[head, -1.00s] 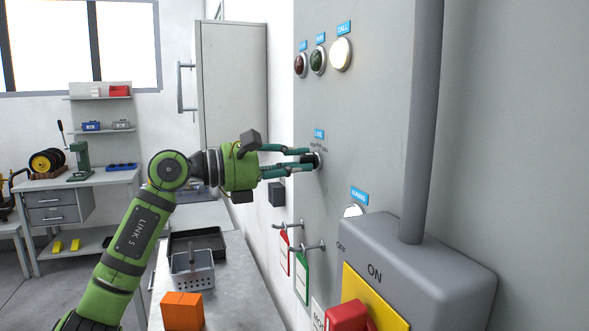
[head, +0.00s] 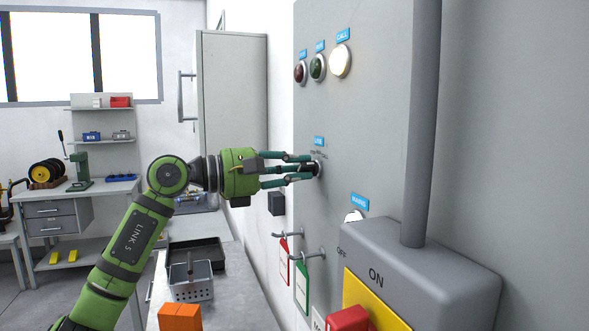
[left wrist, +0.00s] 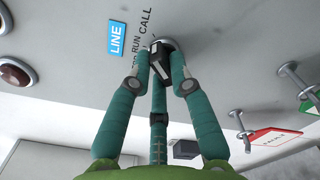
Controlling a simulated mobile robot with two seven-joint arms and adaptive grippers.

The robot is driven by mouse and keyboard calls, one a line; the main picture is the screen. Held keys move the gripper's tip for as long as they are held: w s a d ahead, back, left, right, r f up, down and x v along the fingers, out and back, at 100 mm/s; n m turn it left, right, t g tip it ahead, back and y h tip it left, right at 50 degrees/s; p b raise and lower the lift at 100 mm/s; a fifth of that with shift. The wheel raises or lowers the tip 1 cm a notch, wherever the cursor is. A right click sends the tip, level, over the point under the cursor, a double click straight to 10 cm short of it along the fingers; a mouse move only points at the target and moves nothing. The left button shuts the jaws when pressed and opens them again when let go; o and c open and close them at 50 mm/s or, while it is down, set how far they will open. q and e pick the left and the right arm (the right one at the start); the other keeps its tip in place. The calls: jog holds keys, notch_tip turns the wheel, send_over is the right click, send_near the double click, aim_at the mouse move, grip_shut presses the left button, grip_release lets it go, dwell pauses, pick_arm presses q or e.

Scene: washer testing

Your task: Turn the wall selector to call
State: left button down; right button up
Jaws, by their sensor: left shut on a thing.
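The wall selector is a small black knob (left wrist: 161,68) on a round metal base, on the grey panel under the blue LINE label (head: 319,141). In the left wrist view RUN and CALL are printed beside its base; part of another word is hidden. My left gripper (head: 306,168), with teal fingers, reaches the panel from the left and is shut on the knob. The fingers also show around the knob in the left wrist view (left wrist: 160,75). The knob's exact pointing is hard to tell. The CALL lamp (head: 341,61) glows white. My right gripper is not in view.
A red lamp (head: 300,72) and a green lamp (head: 318,67) look dark. Below hang red (head: 284,262) and green (head: 302,287) tags on hooks. A grey switch box (head: 430,270) juts out at lower right. A bench with a grey basket (head: 190,286) stands below my arm.

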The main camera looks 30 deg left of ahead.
pick_arm(q)
jog(key=c, duration=1.2)
grip_release()
jog(key=shift+o, duration=0.4)
jog(key=v, duration=1.2)
